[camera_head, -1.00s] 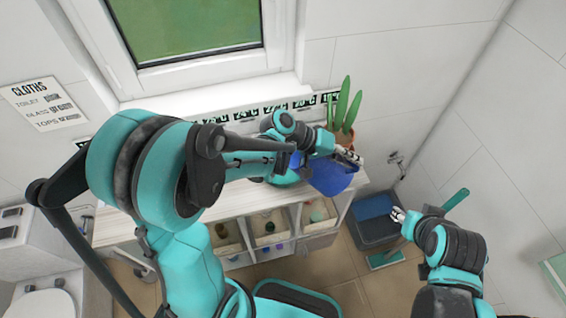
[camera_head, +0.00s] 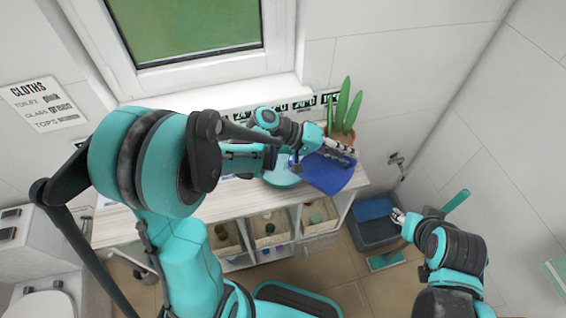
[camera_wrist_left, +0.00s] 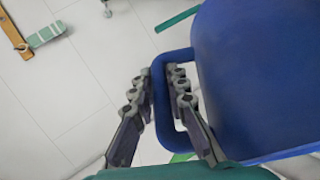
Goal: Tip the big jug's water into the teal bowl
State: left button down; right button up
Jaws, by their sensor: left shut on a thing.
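The big blue jug (camera_head: 325,173) is above the right end of the counter, tilted. My left gripper (camera_head: 340,149) is shut on its handle. In the left wrist view, the jug (camera_wrist_left: 258,75) fills the right side and the gripper (camera_wrist_left: 163,88) has its fingers on both sides of the handle bar. The teal bowl (camera_head: 282,176) is on the counter just left of the jug, partly hidden by my left arm and the jug. The water cannot be seen. My right gripper (camera_head: 397,215) is low at the right, away from the jug; its finger opening is unclear.
A potted plant (camera_head: 345,112) stands behind the jug at the counter's right end. Open cubbies with small items are below the counter (camera_head: 120,227). A grey bucket with blue inside (camera_head: 374,230) and a teal-handled brush (camera_head: 386,261) are on the floor at the right.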

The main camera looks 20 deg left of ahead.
pick_arm(q)
jog(key=shift+a+r, duration=0.15)
jog(key=shift+w+a+r+n+h+b, duration=0.1)
jog(key=shift+a+r+n+h+b, duration=0.1)
jog(key=shift+a+h+b, duration=0.35)
jog(key=shift+w+a+r+n+h+b, duration=0.1)
jog(key=shift+a+r+h+b, duration=0.1)
jog(key=shift+a+h+b, duration=0.3)
dwell(1.5)
jog(key=shift+a+r, duration=0.1)
jog(key=shift+a, duration=0.15)
